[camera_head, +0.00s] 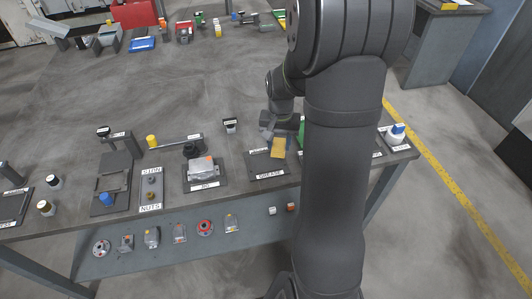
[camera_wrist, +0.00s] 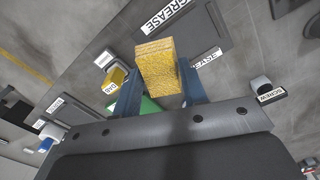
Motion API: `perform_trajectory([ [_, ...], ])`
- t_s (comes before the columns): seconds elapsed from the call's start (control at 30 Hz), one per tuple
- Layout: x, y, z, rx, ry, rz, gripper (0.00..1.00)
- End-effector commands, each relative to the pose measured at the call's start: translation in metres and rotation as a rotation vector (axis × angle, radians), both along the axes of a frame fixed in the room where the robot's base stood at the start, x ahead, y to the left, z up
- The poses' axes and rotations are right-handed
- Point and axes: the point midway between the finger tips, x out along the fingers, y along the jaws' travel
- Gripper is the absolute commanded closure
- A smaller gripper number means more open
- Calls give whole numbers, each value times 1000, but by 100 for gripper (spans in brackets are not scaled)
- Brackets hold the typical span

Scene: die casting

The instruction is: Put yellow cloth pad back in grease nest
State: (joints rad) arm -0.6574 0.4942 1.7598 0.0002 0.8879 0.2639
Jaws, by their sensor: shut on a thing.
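The yellow cloth pad (camera_head: 278,148) is a small block held between the two fingers of my gripper (camera_head: 280,134). In the wrist view the pad (camera_wrist: 155,65) fills the gap between the blue-grey fingers of my gripper (camera_wrist: 160,88) and sticks out past their tips. The grease nest (camera_head: 258,165) is a dark flat plate with a GREASE label at its front edge. The pad appears over the right part of the nest; whether it touches the plate cannot be told. In the wrist view the nest (camera_wrist: 205,32) shows beyond the pad, partly covered by it.
Left of the nest is a dark tray (camera_head: 190,183) holding a grey and orange item. A small labelled cup (camera_head: 230,125) stands behind. A green object (camera_head: 302,132) is partly hidden by my arm. The table's middle is clear.

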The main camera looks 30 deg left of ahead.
Motion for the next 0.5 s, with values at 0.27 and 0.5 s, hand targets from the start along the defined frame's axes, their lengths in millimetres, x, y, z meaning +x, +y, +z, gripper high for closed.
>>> perform_trajectory([
  [0.27,-7,39,-25,0,1,2,82],
  [0.5,-7,41,-46,-2,2,-1,82],
])
